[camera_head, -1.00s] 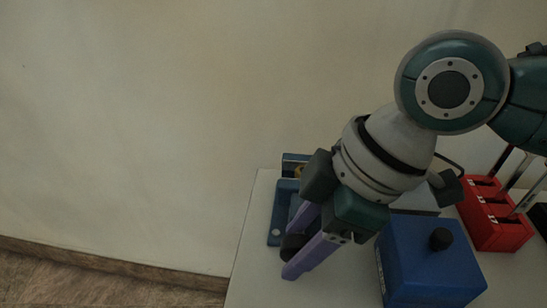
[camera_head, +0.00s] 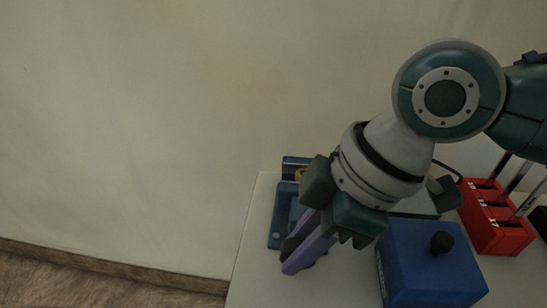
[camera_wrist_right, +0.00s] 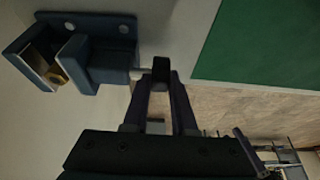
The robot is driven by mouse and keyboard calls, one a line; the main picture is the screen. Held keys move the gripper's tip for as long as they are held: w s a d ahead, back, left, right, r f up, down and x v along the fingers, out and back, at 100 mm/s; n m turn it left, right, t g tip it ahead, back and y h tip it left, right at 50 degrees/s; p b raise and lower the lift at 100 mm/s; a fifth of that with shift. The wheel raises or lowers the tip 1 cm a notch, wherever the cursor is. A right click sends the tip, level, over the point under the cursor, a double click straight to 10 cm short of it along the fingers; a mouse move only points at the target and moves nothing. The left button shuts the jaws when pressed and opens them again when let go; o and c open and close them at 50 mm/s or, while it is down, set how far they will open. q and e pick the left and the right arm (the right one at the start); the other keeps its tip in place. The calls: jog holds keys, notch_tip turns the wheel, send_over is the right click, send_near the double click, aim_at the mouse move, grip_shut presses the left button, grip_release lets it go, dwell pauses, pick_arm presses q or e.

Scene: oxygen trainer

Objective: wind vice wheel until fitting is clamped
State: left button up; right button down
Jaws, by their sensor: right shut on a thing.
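The blue vice (camera_head: 280,228) is at the far left part of the white table, mostly behind my right gripper. It also shows in the right wrist view (camera_wrist_right: 88,65). A brass fitting (camera_wrist_right: 60,72) sits between the vice's blue jaws in that view; in the head view only a bit of it (camera_head: 299,174) shows. My right gripper (camera_head: 293,256) points down at the vice's near end, its purple fingers shut on the black wheel handle (camera_wrist_right: 161,68). The rest of the wheel is hidden or too dark to tell. My left gripper is not in view.
A blue box (camera_head: 425,265) with a black knob (camera_head: 441,242) stands close to the right of my gripper. A red rack (camera_head: 498,225) with slots and upright rods is further right. The table (camera_head: 252,262) is bare at its left edge; a wall rises behind.

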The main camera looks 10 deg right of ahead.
jog(key=shift+s+d+f+t+y+b, duration=0.1)
jog(key=shift+f+t+y+b, duration=0.1)
jog(key=shift+y, duration=0.3)
jog(key=shift+d+f+t+y+b, duration=0.1)
jog(key=shift+y+b, duration=0.1)
jog(key=shift+y, duration=0.6)
jog(key=shift+r, duration=0.3)
jog(key=c, duration=0.7)
grip_release()
jog(key=v, duration=1)
jog(key=shift+f, duration=0.15)
